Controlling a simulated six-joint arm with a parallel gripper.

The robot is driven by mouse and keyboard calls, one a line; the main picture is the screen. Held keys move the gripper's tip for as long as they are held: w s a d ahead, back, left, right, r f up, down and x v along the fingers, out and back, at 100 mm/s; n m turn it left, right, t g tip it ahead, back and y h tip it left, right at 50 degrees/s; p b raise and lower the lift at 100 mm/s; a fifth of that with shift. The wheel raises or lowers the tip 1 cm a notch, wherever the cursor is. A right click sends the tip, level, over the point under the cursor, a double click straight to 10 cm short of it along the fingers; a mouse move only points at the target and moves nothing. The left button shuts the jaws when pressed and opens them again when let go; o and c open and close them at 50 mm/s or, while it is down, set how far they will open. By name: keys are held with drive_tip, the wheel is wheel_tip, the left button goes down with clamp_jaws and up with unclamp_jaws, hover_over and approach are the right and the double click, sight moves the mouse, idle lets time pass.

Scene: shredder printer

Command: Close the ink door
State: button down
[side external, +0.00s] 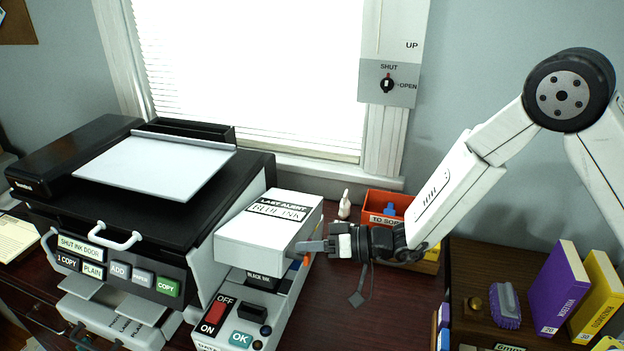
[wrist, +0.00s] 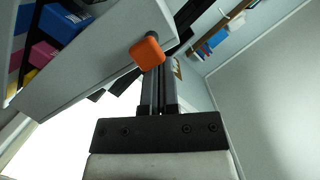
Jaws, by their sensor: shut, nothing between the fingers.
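In the wrist view a pale grey panel, which looks like the ink door (wrist: 85,72), slants across the upper left and carries an orange knob (wrist: 147,50). Blue, pink and yellow ink blocks (wrist: 50,55) show beyond its edge, so it looks open. My gripper (wrist: 156,78) is shut and empty, its fingertips close to the knob; I cannot tell if they touch. In the side view my gripper (side external: 302,246) points left at the right side of the white box marked blue ink (side external: 262,238). A bit of orange (side external: 306,260) shows just below the fingers. The door's hinge is not clear.
The black printer (side external: 130,190) stands to the left, with labelled buttons in front. A grey unit with a red switch (side external: 215,312) sits under the white box. An orange bin (side external: 372,205) is behind my gripper. Books (side external: 560,285) stand right. Dark table between is clear.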

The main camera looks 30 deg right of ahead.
wheel_tip(320, 180, down, 7)
drive_tip(key=shift+s+a, duration=0.4)
drive_tip(key=shift+r, duration=0.3)
drive_tip(key=shift+w+d+r, duration=0.15)
drive_tip(key=shift+r, duration=0.75)
drive_tip(key=shift+w+d+r, duration=0.1)
drive_tip(key=shift+w+r, duration=0.05)
drive_tip(key=shift+r, duration=0.8)
drive_tip(key=s+v, duration=0.1)
drive_tip(key=v, duration=0.9)
drive_tip(key=shift+a, duration=0.4)
drive_tip(key=shift+r, duration=0.2)
